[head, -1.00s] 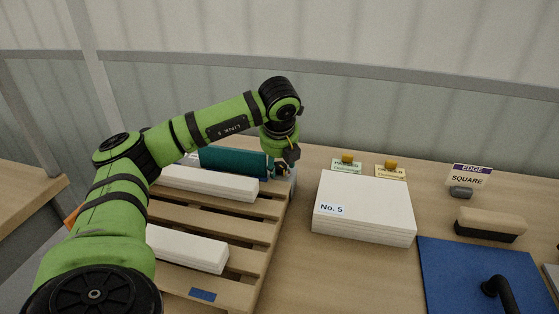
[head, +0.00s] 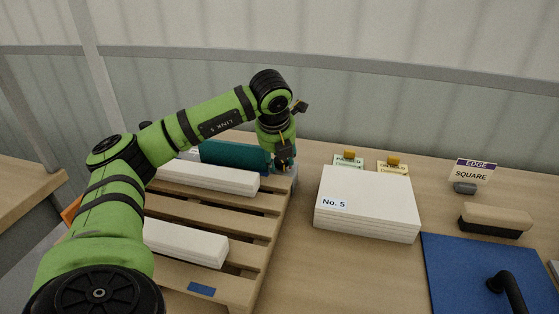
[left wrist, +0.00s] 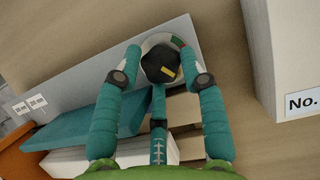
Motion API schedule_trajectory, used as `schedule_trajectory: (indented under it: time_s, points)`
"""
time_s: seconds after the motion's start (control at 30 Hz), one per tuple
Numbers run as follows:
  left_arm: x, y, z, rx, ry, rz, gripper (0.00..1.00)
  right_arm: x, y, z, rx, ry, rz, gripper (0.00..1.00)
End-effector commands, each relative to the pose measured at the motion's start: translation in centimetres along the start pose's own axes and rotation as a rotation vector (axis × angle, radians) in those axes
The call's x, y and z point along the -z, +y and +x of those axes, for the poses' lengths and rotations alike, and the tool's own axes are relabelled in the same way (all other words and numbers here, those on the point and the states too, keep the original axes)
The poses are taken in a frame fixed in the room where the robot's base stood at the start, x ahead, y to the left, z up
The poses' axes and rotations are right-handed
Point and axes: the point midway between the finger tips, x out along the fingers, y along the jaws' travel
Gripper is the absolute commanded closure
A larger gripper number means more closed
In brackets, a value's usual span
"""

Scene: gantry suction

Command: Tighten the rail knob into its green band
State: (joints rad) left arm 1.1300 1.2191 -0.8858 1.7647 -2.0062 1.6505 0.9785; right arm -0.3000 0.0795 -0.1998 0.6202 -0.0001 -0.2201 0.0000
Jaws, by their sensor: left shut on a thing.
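The rail knob (left wrist: 160,66) is a dark round knob with a yellow pointer mark. It sits on a pale round dial at the end of a grey rail (left wrist: 85,80). A small green band (left wrist: 177,42) shows on the dial's upper right rim; the yellow mark points below it, not at it. My left gripper (left wrist: 161,62) has teal fingers on both sides of the knob and is shut on it. In the head view the left gripper (head: 284,164) is low at the pallet's far right corner, hiding the knob. My right gripper is not in view.
A slatted pallet (head: 215,205) carries white bars (head: 185,242) and a teal block (head: 235,154). Right of it stand a white stack marked No. 5 (head: 367,200), two small signs (head: 348,161), an eraser-like block (head: 494,220) and a blue board (head: 455,265). Table between pallet and stack is clear.

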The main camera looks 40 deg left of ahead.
Motion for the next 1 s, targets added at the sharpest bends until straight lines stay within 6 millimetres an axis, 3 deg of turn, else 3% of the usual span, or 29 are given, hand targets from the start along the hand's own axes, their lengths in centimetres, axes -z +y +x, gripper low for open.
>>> schedule_trajectory:
  time_s: [0.2, 0.23, 0.27, 0.67, 0.77, 1.0]
  points:
    - [-0.1, -0.1, -0.2, 0.005, -0.005, 0.004, 0.92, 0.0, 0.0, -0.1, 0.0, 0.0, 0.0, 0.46]
    - [-0.1, -0.2, -0.2, 0.005, -0.005, 0.003, 0.55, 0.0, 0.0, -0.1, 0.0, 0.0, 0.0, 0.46]
    - [-0.1, -0.2, -0.2, 0.005, -0.005, 0.003, 0.52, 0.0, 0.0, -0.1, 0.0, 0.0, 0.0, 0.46]
    - [-0.1, -0.1, -0.7, 0.005, -0.004, 0.001, 0.52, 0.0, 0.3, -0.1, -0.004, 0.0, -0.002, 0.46]
    - [-0.1, -0.2, -2.1, 0.006, -0.005, 0.002, 0.52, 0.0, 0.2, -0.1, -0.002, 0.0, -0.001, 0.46]
    - [-0.2, -0.2, -7.3, 0.007, -0.007, 0.003, 0.52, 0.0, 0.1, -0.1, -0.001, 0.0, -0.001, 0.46]
